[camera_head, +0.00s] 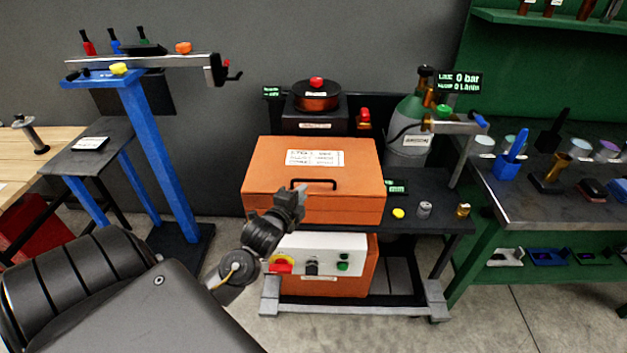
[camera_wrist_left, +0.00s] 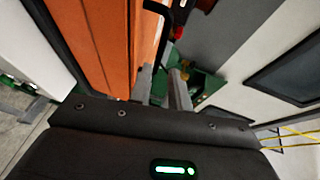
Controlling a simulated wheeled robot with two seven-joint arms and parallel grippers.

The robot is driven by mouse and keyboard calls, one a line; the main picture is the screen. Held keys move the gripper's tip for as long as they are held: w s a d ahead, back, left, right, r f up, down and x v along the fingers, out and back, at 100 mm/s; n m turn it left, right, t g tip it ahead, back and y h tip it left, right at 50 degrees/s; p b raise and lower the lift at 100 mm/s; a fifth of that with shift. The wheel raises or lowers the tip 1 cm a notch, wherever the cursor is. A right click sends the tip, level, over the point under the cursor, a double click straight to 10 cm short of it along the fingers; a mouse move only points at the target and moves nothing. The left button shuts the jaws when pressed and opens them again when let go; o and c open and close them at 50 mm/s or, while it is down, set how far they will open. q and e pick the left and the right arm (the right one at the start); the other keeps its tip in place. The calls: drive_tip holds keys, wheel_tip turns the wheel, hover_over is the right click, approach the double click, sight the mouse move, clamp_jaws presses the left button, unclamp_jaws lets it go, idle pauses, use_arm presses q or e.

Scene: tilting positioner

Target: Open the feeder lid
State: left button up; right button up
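The feeder is an orange box (camera_head: 345,209) on a dark cart, with its lid (camera_head: 270,175) closed. The lid has a white label and a black bar handle (camera_head: 325,184). My left gripper (camera_head: 299,192) is at the front of the lid, by the handle's left end. In the left wrist view, the orange box (camera_wrist_left: 105,38) fills the upper left and the black handle (camera_wrist_left: 163,25) shows just beyond the fingertips. The two fingers (camera_wrist_left: 162,80) stand apart with nothing seen between them. I cannot tell whether they touch the handle. My right gripper is out of view.
A red-topped wire spool (camera_head: 317,95) stands behind the box and a gas cylinder (camera_head: 408,130) to its right. A white control panel (camera_head: 320,262) is below. A blue stand (camera_head: 150,150) is at left and a workbench (camera_head: 540,205) at right.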

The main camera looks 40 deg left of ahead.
sight(312, 181)
use_arm(q)
drive_tip(key=p+x, duration=0.1)
drive_tip(key=x, duration=0.8)
drive_tip(key=shift+d, duration=0.1)
clamp_jaws()
